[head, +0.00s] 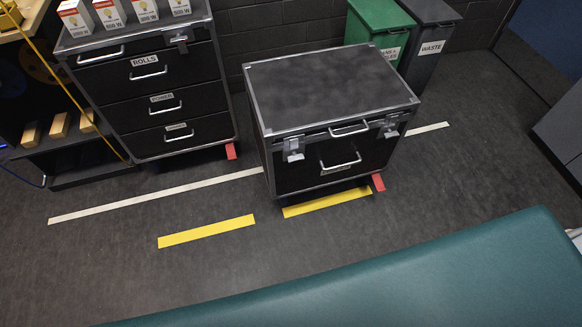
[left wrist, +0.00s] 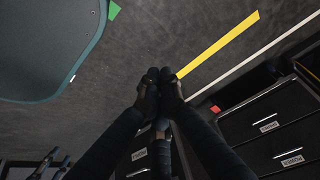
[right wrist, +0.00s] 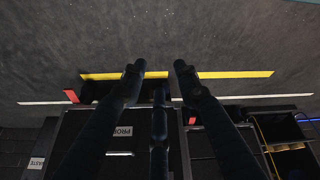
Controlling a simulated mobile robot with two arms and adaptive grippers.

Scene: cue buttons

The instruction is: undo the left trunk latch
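The black trunk (head: 330,85) with metal edges stands on the floor in the middle of the head view, its lid down. The left trunk latch (head: 294,148) is a silver clasp at the front left corner. Whether it is fastened is too small to tell. A matching right latch (head: 390,127) sits at the front right. My left gripper (left wrist: 159,76) is shut and empty in the left wrist view. My right gripper (right wrist: 158,66) is open and empty, over the floor at the trunk's front in the right wrist view. Neither gripper shows in the head view.
A black drawer cabinet (head: 145,110) carrying several boxes stands left of the trunk. Green (head: 378,30) and grey (head: 428,40) bins stand behind it. A teal padded surface (head: 400,275) fills the foreground. The floor with yellow tape (head: 206,231) before the trunk is clear.

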